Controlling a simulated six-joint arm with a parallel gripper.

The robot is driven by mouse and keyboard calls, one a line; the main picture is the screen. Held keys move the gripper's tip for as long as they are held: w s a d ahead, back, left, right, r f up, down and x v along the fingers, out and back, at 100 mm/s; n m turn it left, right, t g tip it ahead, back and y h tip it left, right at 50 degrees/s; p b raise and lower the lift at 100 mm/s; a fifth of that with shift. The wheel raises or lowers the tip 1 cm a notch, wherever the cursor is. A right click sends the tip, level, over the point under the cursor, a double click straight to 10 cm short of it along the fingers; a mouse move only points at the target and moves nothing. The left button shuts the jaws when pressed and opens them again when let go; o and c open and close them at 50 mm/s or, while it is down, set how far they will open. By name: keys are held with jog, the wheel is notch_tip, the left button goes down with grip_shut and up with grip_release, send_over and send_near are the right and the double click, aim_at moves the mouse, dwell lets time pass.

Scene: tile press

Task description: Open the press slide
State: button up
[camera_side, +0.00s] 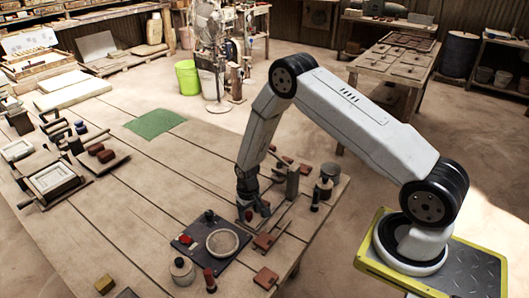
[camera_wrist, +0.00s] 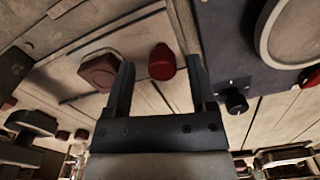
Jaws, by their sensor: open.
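My gripper (camera_side: 249,208) hangs low over the near right part of the wooden table. In the wrist view my gripper (camera_wrist: 161,66) has its two dark fingers apart, with nothing clamped. A red knob (camera_wrist: 162,62) shows between the fingertips; whether it is level with them or beyond them I cannot tell. Left of it, a brown square piece (camera_wrist: 98,72) lies on a pale flat panel (camera_wrist: 140,38) with raised edges, which may be the press slide. How far the slide is open I cannot tell.
A dark plate (camera_side: 185,246) with a pale ring (camera_side: 222,243) and a red button (camera_side: 187,240) is left of my gripper. An upright grey post (camera_side: 292,182) and dark cylinders (camera_side: 325,187) stand to the right. A green mat (camera_side: 155,123) lies farther back, with bare tabletop between.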

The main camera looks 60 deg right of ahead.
jog(key=shift+r, duration=3.8)
jog(key=shift+r, duration=0.1)
jog(key=shift+a+r, duration=0.1)
jog(key=shift+r, duration=0.1)
jog(key=s+a+r+n+t, duration=0.1)
jog(key=s+a+r, duration=0.2)
jog(key=s+r, duration=0.5)
jog(key=s+a+r+n+t, duration=0.1)
jog(key=s+a+r+n, duration=0.1)
jog(key=s+a+r, duration=0.2)
jog(key=s+r, duration=0.3)
jog(key=r, duration=0.2)
jog(key=shift+s+t, duration=0.3)
jog(key=shift+s, duration=0.1)
